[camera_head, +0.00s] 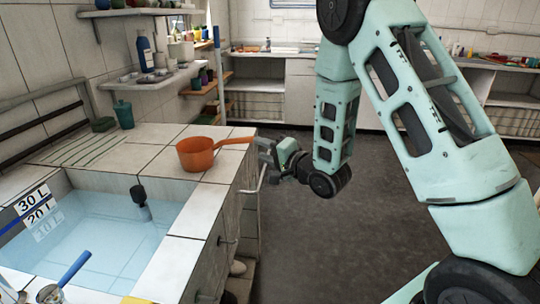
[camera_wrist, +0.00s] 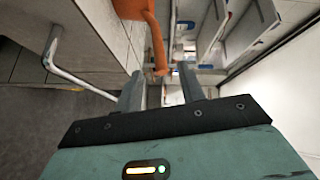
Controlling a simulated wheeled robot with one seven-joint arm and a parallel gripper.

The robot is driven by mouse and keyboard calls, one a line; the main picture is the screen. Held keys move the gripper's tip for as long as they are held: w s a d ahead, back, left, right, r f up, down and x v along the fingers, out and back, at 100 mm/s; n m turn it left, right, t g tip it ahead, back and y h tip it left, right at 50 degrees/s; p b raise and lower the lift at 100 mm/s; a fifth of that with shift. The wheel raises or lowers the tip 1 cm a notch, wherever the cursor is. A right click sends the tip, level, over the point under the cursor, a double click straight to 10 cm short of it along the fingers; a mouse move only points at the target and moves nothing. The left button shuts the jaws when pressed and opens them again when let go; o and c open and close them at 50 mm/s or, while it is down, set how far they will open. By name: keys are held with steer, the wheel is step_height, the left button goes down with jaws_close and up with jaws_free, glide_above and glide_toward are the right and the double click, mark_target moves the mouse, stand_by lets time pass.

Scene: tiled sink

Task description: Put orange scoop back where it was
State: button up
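The orange scoop (camera_head: 196,156) rests on the tiled counter at the corner of the sink. Its handle points right, past the counter edge. My gripper (camera_head: 262,152) is off the counter's right side, close to the handle's end. In the wrist view the scoop's handle (camera_wrist: 157,45) comes down from the top, its end in line with the gap between my fingertips (camera_wrist: 159,75). The two fingers are apart, with clear space on both sides of the handle. The wrist view cuts off most of the scoop's bowl.
The water-filled sink (camera_head: 190,222) lies left and in front of the scoop. A metal rail (camera_head: 258,179) runs along the counter's side, also in the wrist view (camera_wrist: 75,75). Open floor (camera_head: 350,240) lies to the right.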

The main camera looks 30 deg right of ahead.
steer(key=s+a+f+n+g+h, duration=0.1)
steer(key=s+a+n+g, duration=0.75)
steer(key=s+a, duration=0.35)
steer(key=s+a+n+g+h, duration=0.1)
steer(key=s+n+g, duration=0.1)
steer(key=s, duration=0.6)
steer(key=s+a+r+n+g+h, duration=0.1)
steer(key=s+a+n+g, duration=0.1)
steer(key=s+n, duration=0.3)
steer(key=s+a+r+n+g+h, duration=0.1)
steer(key=s+n+g, duration=0.3)
steer(key=s, duration=0.7)
steer(key=shift+a+r+h, duration=0.15)
steer(key=shift+a+h, duration=0.1)
steer(key=shift+h, duration=0.15)
step_height(320, 180, up, 9)
steer(key=p, duration=0.8)
steer(key=shift+w, duration=0.1)
